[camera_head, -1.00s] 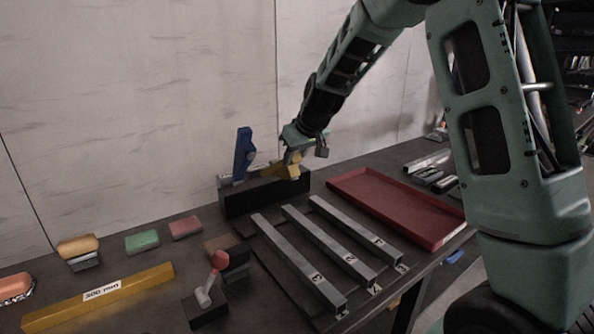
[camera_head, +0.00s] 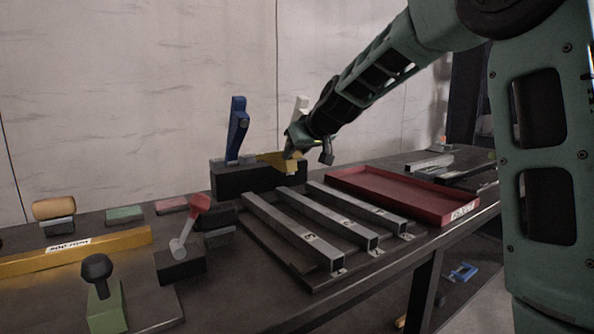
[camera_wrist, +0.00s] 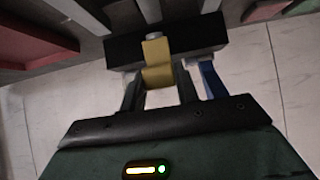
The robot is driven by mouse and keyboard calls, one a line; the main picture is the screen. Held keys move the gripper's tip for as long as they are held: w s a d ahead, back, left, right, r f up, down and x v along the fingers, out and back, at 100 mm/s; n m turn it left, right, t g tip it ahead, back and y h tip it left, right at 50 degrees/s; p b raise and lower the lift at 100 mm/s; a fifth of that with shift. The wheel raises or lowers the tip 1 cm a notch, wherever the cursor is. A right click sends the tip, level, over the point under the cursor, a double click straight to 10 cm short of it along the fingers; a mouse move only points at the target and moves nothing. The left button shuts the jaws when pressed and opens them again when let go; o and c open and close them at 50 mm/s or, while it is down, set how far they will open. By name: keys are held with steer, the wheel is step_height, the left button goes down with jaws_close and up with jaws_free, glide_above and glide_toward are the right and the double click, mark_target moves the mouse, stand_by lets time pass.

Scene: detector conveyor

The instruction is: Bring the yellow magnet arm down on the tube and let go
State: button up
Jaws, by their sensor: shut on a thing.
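The yellow magnet arm (camera_head: 272,158) is at the black block (camera_head: 228,181) by the wall, between an upright blue arm (camera_head: 237,128) and a white arm (camera_head: 301,106). My gripper (camera_head: 292,150) is shut on the yellow arm. In the wrist view the yellow arm (camera_wrist: 157,62) sits between the two fingers (camera_wrist: 159,90), over the black block (camera_wrist: 120,50). Three grey metal tubes (camera_head: 345,220) lie side by side on a rack in front of the block. I cannot tell whether the yellow arm touches a tube.
A red tray (camera_head: 395,197) lies right of the tubes. A red-knobbed lever (camera_head: 186,232), a black-knobbed lever (camera_head: 100,275) and a yellow 300 mm bar (camera_head: 110,245) stand at the left. The blue arm (camera_wrist: 210,82) is close beside my fingers.

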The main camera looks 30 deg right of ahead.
steer(key=shift+s+f+t+b, duration=0.2)
steer(key=shift+f+t+b, duration=0.3)
steer(key=shift+f+b, duration=1.3)
steer(key=shift+s+f+t+b, duration=0.15)
steer(key=shift+f+t+b, duration=0.35)
steer(key=shift+b, duration=2.55)
steer(key=f+b, duration=0.1)
steer(key=b, duration=0.3)
steer(key=shift+f+b, duration=0.3)
steer(key=shift+b, duration=0.1)
steer(key=shift+f, duration=0.1)
steer(key=o, duration=0.9)
steer(key=p+v, duration=0.2)
steer(key=v, duration=1.5)
steer(key=shift+s, duration=0.2)
